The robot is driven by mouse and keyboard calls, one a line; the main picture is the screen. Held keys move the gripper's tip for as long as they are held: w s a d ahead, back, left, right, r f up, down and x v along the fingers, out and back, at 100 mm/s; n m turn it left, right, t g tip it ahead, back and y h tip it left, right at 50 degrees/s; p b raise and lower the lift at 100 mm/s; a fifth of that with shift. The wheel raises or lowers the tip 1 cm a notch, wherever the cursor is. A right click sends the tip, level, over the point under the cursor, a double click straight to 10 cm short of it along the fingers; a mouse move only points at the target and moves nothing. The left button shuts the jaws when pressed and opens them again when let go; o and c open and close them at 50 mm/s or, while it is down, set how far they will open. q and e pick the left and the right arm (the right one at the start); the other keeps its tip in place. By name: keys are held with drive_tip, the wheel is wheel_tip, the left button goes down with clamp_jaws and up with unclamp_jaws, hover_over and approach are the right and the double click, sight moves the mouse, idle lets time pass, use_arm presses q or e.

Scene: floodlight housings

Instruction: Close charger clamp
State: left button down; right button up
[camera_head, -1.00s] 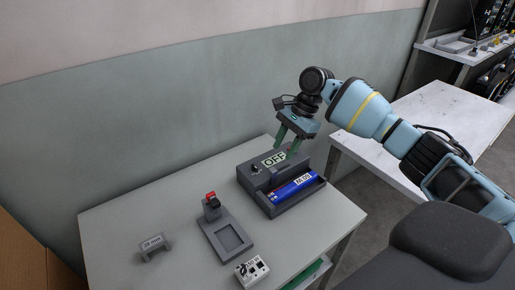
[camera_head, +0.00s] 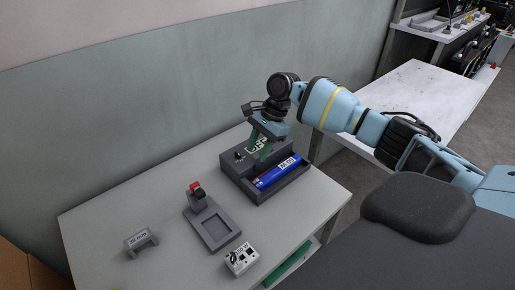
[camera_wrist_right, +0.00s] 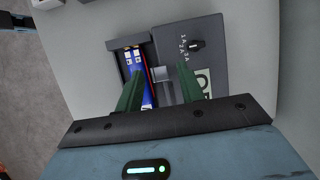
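The dark grey charger (camera_head: 232,168) sits on the table, with an "OFF" label on its raised back part and a blue battery (camera_head: 278,171) in its front tray. My right gripper (camera_head: 261,154) is over the charger, its green fingers partly covering the label. In the right wrist view, the fingers of the gripper (camera_wrist_right: 160,87) are apart. A light grey piece (camera_wrist_right: 163,74), seemingly the clamp, lies between them beside the battery (camera_wrist_right: 148,92). I cannot tell whether the fingers touch it. The knob (camera_wrist_right: 196,46) is on the charger's panel. My left gripper is out of view.
On the table (camera_head: 120,195) stand a grey holder with a red-topped post (camera_head: 212,226), a white block with black marks (camera_head: 241,259) and a small grey labelled bracket (camera_head: 141,242). A white table (camera_head: 420,95) is at the right.

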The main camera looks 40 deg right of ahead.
drive_tip(key=shift+a+f, duration=0.1)
drive_tip(key=shift+f, duration=0.05)
drive_tip(key=shift+c, duration=0.2)
clamp_jaws()
drive_tip(key=shift+p, duration=0.3)
